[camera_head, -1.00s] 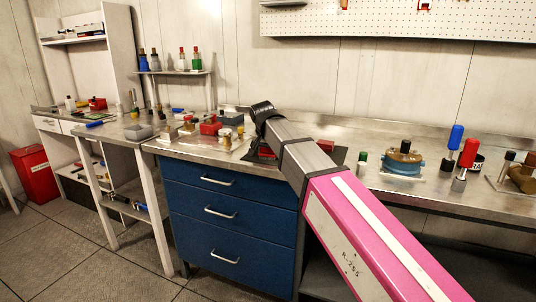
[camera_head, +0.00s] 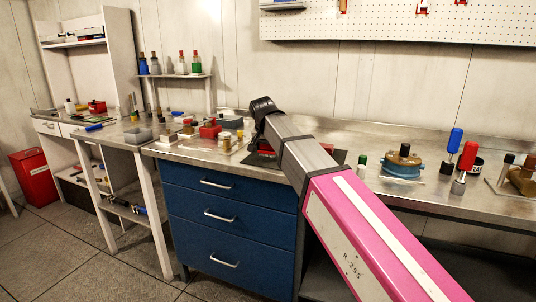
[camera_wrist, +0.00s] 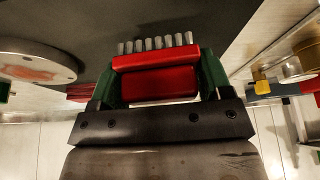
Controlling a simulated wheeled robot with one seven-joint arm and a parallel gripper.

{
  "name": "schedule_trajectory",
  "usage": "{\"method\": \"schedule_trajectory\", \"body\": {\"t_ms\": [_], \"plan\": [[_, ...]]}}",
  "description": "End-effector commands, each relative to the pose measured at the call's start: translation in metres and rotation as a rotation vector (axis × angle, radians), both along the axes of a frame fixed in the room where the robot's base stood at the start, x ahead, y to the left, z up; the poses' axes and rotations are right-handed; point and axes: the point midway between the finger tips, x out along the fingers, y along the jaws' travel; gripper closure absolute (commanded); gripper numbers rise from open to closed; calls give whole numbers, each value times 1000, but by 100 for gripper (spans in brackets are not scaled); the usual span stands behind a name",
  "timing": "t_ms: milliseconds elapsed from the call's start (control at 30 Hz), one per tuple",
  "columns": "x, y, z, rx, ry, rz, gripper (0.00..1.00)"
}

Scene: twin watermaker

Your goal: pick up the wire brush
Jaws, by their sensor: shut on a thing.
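The wire brush (camera_wrist: 155,76) has a red block body with a row of pale grey bristle tufts along its far edge in the wrist view. My gripper (camera_wrist: 158,84) has green fingers, one on each side of the red body, and is shut on it. The bristles point away from my wrist, over a dark mat (camera_wrist: 185,18). I cannot tell how far the brush is from the mat.
In the head view, a blue round device (camera_head: 403,166) and red- and blue-handled tools (camera_head: 467,156) stand on the bench to the right. A grey box (camera_head: 230,122) and small parts stand to the left. A pegboard (camera_head: 400,20) hangs above. A pale disc (camera_wrist: 38,62) shows in the wrist view.

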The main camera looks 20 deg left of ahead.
Motion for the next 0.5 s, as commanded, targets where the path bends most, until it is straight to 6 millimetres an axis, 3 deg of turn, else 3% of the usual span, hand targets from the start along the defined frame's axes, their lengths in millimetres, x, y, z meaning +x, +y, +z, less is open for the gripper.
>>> {"method": "schedule_trajectory", "body": {"t_ms": [67, 500], "plan": [[1, 1, 16, 2, -2, 1, 54], [-45, 79, 69, 0, -1, 2, 54]]}}
